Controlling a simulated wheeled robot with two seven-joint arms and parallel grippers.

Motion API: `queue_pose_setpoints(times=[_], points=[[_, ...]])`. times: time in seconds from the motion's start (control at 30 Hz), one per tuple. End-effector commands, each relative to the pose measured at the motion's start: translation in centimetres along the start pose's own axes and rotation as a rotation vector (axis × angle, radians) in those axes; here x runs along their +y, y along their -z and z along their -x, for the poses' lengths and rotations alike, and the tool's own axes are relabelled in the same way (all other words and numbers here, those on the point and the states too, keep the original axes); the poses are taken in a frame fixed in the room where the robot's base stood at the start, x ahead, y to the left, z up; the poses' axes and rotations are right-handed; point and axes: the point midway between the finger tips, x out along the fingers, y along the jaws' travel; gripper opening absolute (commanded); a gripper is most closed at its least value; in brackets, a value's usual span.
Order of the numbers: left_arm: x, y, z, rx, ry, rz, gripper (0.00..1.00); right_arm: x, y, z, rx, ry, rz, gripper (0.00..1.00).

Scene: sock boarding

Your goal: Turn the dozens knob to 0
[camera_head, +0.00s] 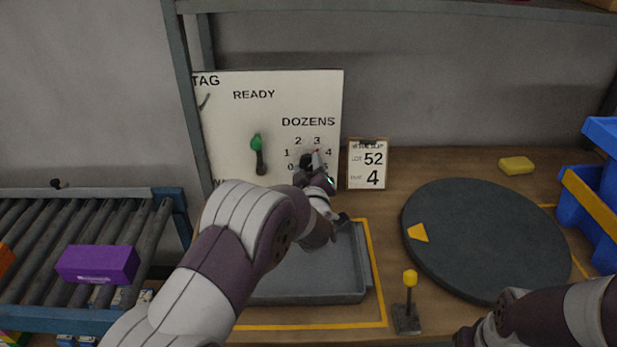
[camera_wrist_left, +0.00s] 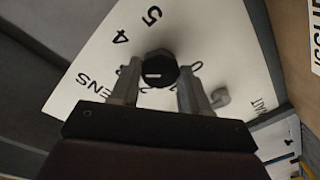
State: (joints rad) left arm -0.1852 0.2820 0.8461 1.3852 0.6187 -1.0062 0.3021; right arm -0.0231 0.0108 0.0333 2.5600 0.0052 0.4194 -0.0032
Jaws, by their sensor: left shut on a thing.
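The dozens knob is a round black knob (camera_wrist_left: 158,68) with a white pointer line, on a white panel (camera_head: 262,98) with numbers around the dial under the word DOZENS. In the wrist view the line lies level on the knob's left part, towards the 3 and 4 side; the exact number is unclear. My left gripper (camera_wrist_left: 160,84) is shut on the knob, with one finger on each side. A 0 shows right of the knob in the wrist view. My right gripper is out of view.
A green-tipped lever (camera_head: 257,150) stands left of the dial. A slip holder (camera_head: 367,165) reading 52 and 4 is just right of the panel. A grey tray (camera_head: 310,288) lies below my left arm. A dark round turntable (camera_head: 490,245) and blue bins (camera_head: 600,145) are to the right.

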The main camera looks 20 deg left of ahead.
Motion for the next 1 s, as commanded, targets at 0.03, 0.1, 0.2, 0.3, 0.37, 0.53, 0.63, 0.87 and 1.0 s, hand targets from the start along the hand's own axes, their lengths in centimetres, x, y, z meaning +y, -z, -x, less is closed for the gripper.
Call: queue_pose_setpoints(times=[0.03,0.1,0.2,0.3,0.37,0.53,0.63,0.87,1.0], points=[[-0.3,-0.4,0.0,-0.001,-0.001,0.041,0.15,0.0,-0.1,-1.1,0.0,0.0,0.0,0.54],[-0.4,-0.5,0.0,-0.005,-0.001,0.107,0.15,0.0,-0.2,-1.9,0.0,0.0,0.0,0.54],[-0.4,-0.5,0.0,-0.01,-0.001,0.202,0.15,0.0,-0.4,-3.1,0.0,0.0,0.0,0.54],[-0.4,-0.5,0.0,-0.015,0.0,0.297,0.15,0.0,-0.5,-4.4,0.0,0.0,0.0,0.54],[-0.5,-0.5,0.0,-0.019,0.001,0.355,0.15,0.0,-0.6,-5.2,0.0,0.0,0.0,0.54],[-0.5,-0.5,0.0,-0.027,0.0,0.516,0.15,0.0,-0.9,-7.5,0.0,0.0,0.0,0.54],[-0.5,-0.6,0.0,-0.033,0.001,0.611,0.15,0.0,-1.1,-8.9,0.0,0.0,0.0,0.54],[-0.6,-0.6,0.0,-0.045,0.002,0.828,0.15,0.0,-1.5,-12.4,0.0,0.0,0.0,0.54],[-0.6,-0.6,0.0,-0.053,0.003,0.962,0.15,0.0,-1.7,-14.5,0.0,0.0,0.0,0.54]])
